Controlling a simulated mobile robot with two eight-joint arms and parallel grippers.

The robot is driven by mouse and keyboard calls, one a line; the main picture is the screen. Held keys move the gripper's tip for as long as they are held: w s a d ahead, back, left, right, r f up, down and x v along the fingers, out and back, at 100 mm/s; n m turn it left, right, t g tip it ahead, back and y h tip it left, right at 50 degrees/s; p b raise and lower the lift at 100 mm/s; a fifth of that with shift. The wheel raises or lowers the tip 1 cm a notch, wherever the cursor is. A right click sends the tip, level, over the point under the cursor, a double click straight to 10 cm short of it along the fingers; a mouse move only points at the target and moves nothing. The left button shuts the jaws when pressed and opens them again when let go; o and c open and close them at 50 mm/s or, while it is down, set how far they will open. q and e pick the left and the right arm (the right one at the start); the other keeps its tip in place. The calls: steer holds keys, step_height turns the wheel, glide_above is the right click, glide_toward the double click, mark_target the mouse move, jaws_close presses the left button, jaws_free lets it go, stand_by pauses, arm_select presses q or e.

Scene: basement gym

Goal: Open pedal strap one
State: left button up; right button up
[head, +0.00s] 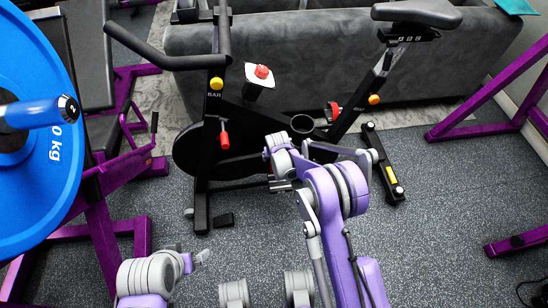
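The exercise bike (209,140) stands in the middle of the head view, its handlebars to the left and its seat (417,13) at the upper right. I cannot make out a pedal strap; the crank area is largely hidden behind my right arm. My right gripper (282,186) is at the bike's lower middle, beside the frame; its fingers are too small and covered to read. My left gripper (202,257) is low, in front of the bike, apart from it.
A blue weight plate (38,150) on a purple rack fills the left side. A grey sofa (285,65) stands behind the bike. Purple frame legs (470,131) stand at the right. The speckled floor at the lower right (430,255) is mostly clear.

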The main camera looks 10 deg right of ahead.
steer(key=shift+s+r, duration=0.1)
steer(key=p+v, duration=0.2)
steer(key=v, duration=0.8)
steer(key=shift+r+p, duration=0.3)
steer(key=shift+p, duration=0.05)
steer(key=shift+s, duration=0.1)
